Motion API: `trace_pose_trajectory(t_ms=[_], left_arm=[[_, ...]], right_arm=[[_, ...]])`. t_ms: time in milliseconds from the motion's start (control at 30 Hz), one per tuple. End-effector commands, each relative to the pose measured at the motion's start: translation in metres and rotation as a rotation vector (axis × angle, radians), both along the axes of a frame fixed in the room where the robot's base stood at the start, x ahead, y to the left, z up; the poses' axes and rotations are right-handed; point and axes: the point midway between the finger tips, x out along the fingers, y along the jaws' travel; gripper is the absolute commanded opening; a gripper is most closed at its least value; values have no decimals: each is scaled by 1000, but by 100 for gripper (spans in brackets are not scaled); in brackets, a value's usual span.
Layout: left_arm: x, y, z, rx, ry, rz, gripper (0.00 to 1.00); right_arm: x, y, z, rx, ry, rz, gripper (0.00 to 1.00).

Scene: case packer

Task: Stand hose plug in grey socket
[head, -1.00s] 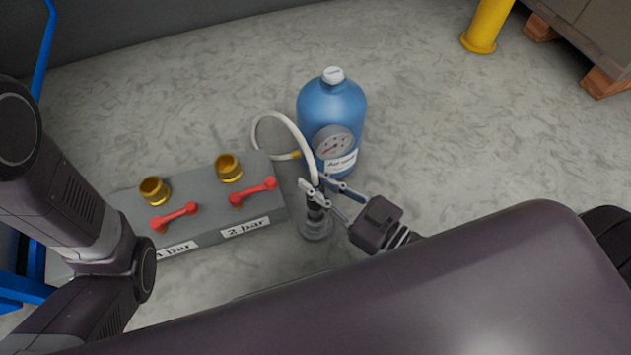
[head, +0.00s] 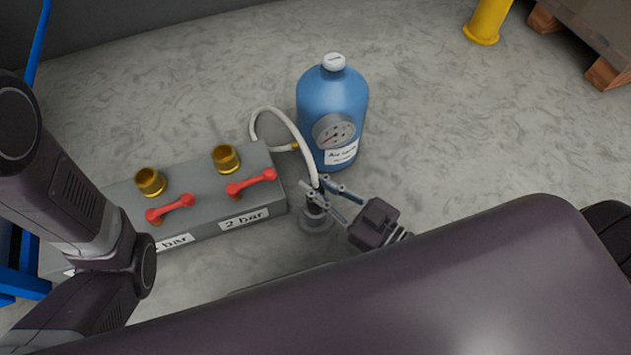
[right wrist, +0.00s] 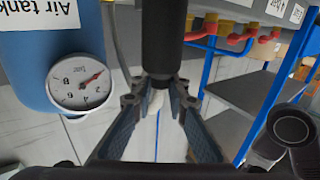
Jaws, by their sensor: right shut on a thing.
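My right gripper (head: 322,190) is shut on the hose plug (head: 317,207), a dark cylinder with the white hose leaving its top. In the right wrist view my right gripper (right wrist: 158,98) grips the dark plug (right wrist: 163,40) at its hose end. The plug looks upright. The grey socket (head: 316,224) stands on the floor right below it, beside the grey block. The plug's lower end lies at the socket's mouth; the fingers partly cover it, and I cannot tell how deep it sits. My left arm is at the left, its gripper out of view.
The blue air tank (head: 333,95) with a gauge stands behind the socket, joined to the hose (head: 277,116). The grey block (head: 205,190) with brass fittings and red levers is to the left. A yellow post (head: 487,20) and a pallet stand at the back right. Floor between is clear.

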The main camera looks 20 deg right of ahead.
Motion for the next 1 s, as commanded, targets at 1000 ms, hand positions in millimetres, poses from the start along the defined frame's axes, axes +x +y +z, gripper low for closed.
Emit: trace_pose_trajectory(t_ms=[1000], left_arm=[[0,0,2,0,1,0,40]], right_arm=[[0,0,-8,2,-1,0,0]])
